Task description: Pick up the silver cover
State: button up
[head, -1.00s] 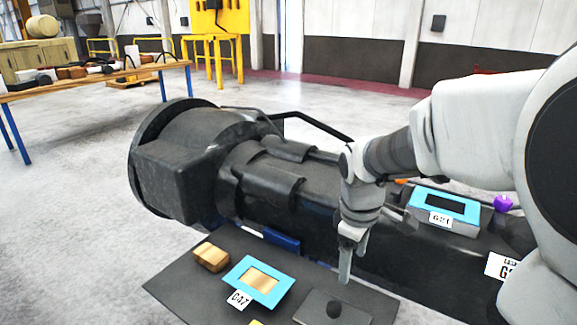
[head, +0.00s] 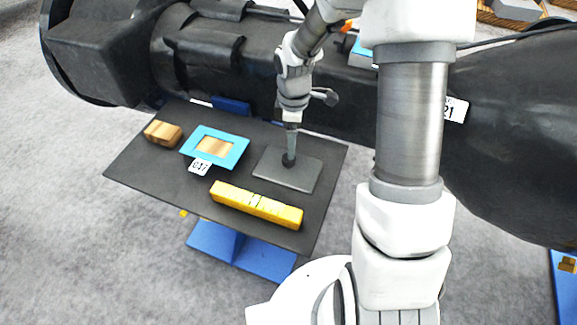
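The silver cover (head: 299,175) shows in the head view as a flat dark-grey plate with a round black knob (head: 288,160) on top. It lies on the right part of a small dark table (head: 160,188). My gripper (head: 291,150) points down at the cover, with its fingertips at the knob. The fingers look narrow from this side, and I cannot tell whether they are closed on the knob. The cover appears to rest flat on the table.
On the same table are a blue frame (head: 232,157) with a wooden centre and a white tag (head: 201,167), a wooden block (head: 158,131) and a yellow bar (head: 277,211) in front of the cover. A large black casting (head: 335,95) stands close behind.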

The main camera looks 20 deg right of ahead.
aim_at(289, 163)
notch_tip(289, 163, down, 3)
jog(key=shift+w+a+f, duration=0.1)
jog(key=shift+a+f, duration=0.05)
jog(key=shift+f, duration=0.7)
jog(key=shift+a+f, duration=0.2)
jog(key=shift+f, duration=0.7)
jog(key=shift+w+a+f, duration=0.1)
jog(key=shift+a+f, duration=0.05)
jog(key=shift+f, duration=0.7)
jog(key=shift+c, duration=0.2)
grip_shut()
